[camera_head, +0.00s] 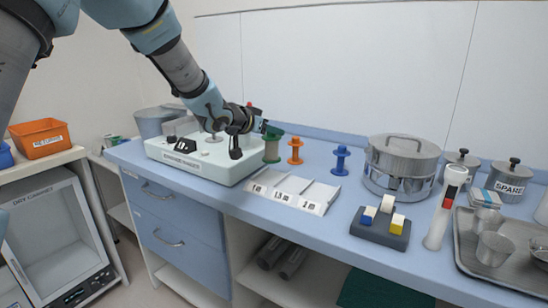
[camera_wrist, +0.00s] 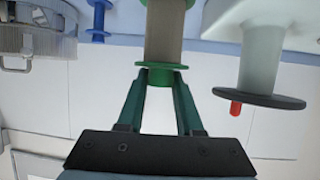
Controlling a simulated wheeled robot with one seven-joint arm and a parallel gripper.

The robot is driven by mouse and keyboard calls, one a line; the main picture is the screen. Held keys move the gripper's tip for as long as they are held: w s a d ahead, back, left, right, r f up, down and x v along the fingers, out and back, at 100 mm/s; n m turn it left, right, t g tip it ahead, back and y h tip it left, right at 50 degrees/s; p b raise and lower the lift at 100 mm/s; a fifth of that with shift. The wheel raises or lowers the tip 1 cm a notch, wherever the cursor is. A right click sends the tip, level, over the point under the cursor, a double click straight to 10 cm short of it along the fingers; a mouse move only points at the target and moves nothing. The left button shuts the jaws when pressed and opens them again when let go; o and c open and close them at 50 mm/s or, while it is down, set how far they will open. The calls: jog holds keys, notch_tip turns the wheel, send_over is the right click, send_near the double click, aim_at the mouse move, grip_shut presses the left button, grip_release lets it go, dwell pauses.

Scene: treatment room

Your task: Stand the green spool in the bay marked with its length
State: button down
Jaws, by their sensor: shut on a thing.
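The green spool (camera_head: 272,150), with a tan wound middle (camera_wrist: 165,35), is upright beside the white machine (camera_head: 205,164). My gripper (camera_head: 266,131) is shut on the knob at its top end, and the wrist view shows both fingertips (camera_wrist: 160,79) against that green knob. I cannot tell whether its base touches the counter. The white bay rack (camera_head: 290,188) lies in front and to the right, with three marked bays that look empty. Their marks are too small to read surely. A dark display (camera_head: 186,146) on the machine shows figures I cannot read clearly.
An orange spool (camera_head: 295,152) and a blue spool (camera_head: 341,160) stand right of the green one.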

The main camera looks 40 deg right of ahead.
aim_at(269, 149)
jog(key=shift+f, duration=2.8)
jog(key=shift+f, duration=0.15)
jog(key=c, duration=0.6)
grip_release()
jog(key=shift+o, duration=0.2)
